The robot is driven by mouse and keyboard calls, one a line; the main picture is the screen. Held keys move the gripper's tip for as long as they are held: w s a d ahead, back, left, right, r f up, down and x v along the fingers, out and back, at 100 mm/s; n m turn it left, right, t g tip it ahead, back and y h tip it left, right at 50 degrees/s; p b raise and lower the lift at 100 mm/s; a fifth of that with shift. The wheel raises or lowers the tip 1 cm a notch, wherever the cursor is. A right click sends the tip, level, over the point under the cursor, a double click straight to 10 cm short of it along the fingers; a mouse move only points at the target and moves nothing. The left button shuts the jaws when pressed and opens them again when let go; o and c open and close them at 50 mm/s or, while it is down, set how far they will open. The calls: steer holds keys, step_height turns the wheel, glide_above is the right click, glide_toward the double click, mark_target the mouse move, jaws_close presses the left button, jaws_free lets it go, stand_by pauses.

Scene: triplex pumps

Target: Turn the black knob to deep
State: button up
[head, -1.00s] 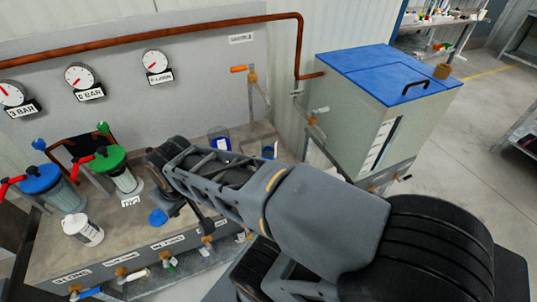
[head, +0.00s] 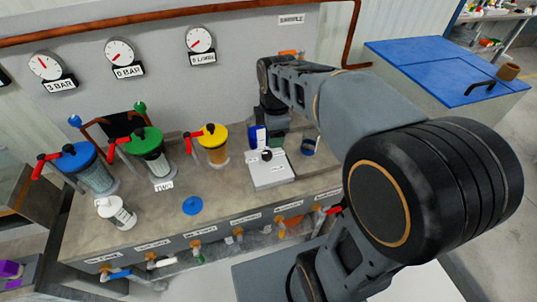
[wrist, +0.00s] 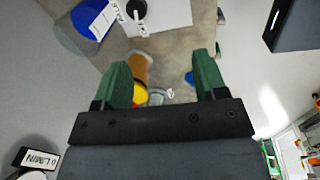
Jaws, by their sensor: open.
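The black knob (head: 267,155) sits on a white box (head: 270,178) on the bench, with small printed labels beside it. Its setting cannot be read in the head view. In the wrist view the knob (wrist: 137,9) is at the top edge, partly cut off, on the white surface (wrist: 170,15) with label strips around it. My gripper (head: 276,130) is just behind the box in the head view, its fingers partly hidden. In the wrist view my gripper (wrist: 162,68) has its two green fingers wide apart with nothing between them, and the knob lies beyond the fingertips.
A blue container (head: 258,137) stands close behind the box. Jars with yellow (head: 213,134), green (head: 140,141) and blue (head: 76,157) lids and red handles stand to the left. A blue disc (head: 192,205) lies on the bench. A blue-topped cabinet (head: 430,60) stands at the right.

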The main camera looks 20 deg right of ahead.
mark_target(267, 153)
steer(key=w+f+n+g, duration=0.1)
steer(key=w+f+n, duration=0.4)
steer(key=n, duration=0.5)
steer(key=f, duration=0.3)
steer(key=w+f+b, duration=0.1)
steer(key=f, duration=0.7)
steer(key=shift+w+d+f, duration=0.15)
steer(key=shift+w, duration=0.05)
steer(key=c, duration=0.9)
